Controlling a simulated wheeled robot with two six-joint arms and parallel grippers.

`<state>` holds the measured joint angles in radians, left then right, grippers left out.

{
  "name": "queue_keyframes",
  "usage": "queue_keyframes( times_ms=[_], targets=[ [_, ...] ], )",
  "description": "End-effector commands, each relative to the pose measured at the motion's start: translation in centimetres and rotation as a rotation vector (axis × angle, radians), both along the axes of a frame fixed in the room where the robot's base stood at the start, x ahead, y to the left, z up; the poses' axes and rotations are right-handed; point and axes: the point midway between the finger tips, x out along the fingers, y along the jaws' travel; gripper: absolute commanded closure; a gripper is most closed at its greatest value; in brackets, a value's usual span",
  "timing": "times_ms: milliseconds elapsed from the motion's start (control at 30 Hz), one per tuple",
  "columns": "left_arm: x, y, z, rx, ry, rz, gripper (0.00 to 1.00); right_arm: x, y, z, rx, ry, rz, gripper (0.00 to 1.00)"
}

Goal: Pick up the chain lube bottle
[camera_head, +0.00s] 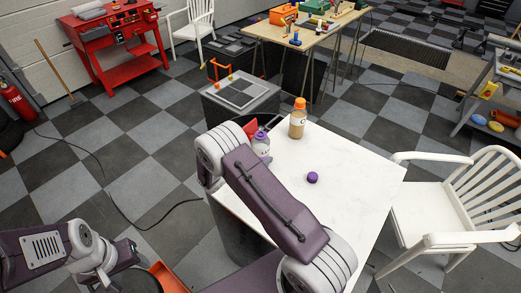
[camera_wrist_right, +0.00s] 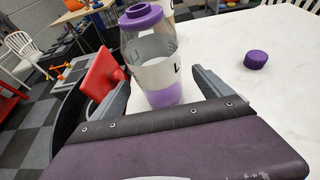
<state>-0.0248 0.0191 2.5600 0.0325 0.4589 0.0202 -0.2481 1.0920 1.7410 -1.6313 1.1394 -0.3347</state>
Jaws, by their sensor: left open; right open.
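A clear bottle with a purple cap and purple base (camera_wrist_right: 164,94) stands upright on the white table; its white label is only partly visible and I cannot read it. It also shows in the head view (camera_head: 261,145), partly behind my right arm. My right gripper (camera_wrist_right: 160,78) is open, one finger on each side of this bottle, with a visible gap. A second bottle with an orange cap (camera_head: 298,120) stands behind it to the right; I cannot tell from the lettering which is chain lube. My left gripper (camera_head: 130,252) is at the lower left, away from the table.
The white table (camera_head: 355,205) is mostly clear, with a small purple object (camera_head: 312,177) on it. It also shows in the wrist view (camera_wrist_right: 256,60). A red item (camera_wrist_right: 101,74) is close to the left finger. A white chair (camera_head: 435,208) stands at the table's right.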

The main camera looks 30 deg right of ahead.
Motion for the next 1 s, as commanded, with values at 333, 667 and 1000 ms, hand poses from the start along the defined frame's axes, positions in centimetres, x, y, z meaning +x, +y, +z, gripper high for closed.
queue_keyframes(
  times_ms=[333, 667, 1000],
  targets=[
    [0.0, 0.0, 1.2, 0.0, 0.0, 0.0, 0.43, 1.6, -2.8, -1.3, 0.001, 0.0, -0.001, 0.11],
    [0.0, 0.0, 1.2, 0.0, 0.0, 0.0, 0.43, 1.5, -2.8, -1.3, 0.001, 0.0, -0.001, 0.75],
    [0.0, 0.0, 1.1, 0.0, 0.0, 0.0, 0.43, 1.6, -2.8, -0.9, 0.001, -0.002, -0.001, 0.87]
  ],
)
